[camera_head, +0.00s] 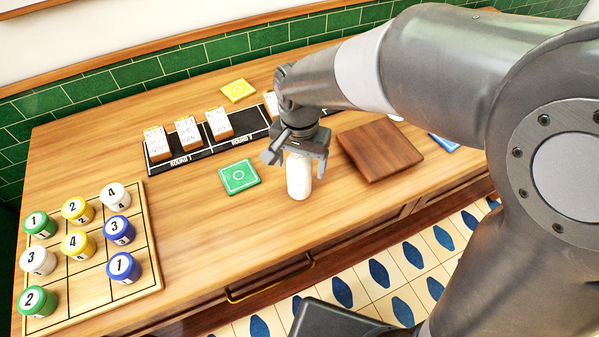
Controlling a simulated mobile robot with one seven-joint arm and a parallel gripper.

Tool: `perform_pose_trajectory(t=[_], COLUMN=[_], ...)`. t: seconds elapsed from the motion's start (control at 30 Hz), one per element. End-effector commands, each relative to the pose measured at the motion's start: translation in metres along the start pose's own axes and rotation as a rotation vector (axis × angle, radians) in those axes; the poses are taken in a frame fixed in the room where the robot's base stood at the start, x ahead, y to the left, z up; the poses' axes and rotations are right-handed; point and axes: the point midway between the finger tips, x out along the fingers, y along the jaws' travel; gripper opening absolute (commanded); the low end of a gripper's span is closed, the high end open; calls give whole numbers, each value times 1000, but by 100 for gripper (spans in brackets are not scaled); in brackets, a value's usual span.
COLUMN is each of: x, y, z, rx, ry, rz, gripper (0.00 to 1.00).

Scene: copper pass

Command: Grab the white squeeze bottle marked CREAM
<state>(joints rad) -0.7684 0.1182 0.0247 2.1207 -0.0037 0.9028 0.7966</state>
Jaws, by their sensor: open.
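A white, rounded upright object (299,178) stands on the wooden counter near its front edge. It looks like the squeeze bottle, but no CREAM marking can be read on the side I see. My gripper (296,158) is pointed down at its top, with one finger to the left and one to the right. The jaws are open. The top of the bottle is hidden by the gripper, and I cannot tell whether the fingers touch it.
A green coaster (239,177) lies left of the bottle and a brown wooden board (380,150) lies right. A black strip (192,143) with ticket blocks is behind. A gridded tray (150,262) with numbered pots is at left. A yellow coaster (238,90) lies at the back.

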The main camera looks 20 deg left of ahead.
Motion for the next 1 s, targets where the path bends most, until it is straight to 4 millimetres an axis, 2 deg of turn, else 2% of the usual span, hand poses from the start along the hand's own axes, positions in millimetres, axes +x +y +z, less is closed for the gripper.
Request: perform_pose_trajectory(t=[0.1, 0.8, 1.0], x=[0, -1, -1], y=[0, 0, 0], z=[0, 0, 0], rx=[0, 0, 0], ry=[0, 1, 1], rz=[0, -1, -1], gripper=[76, 20, 20])
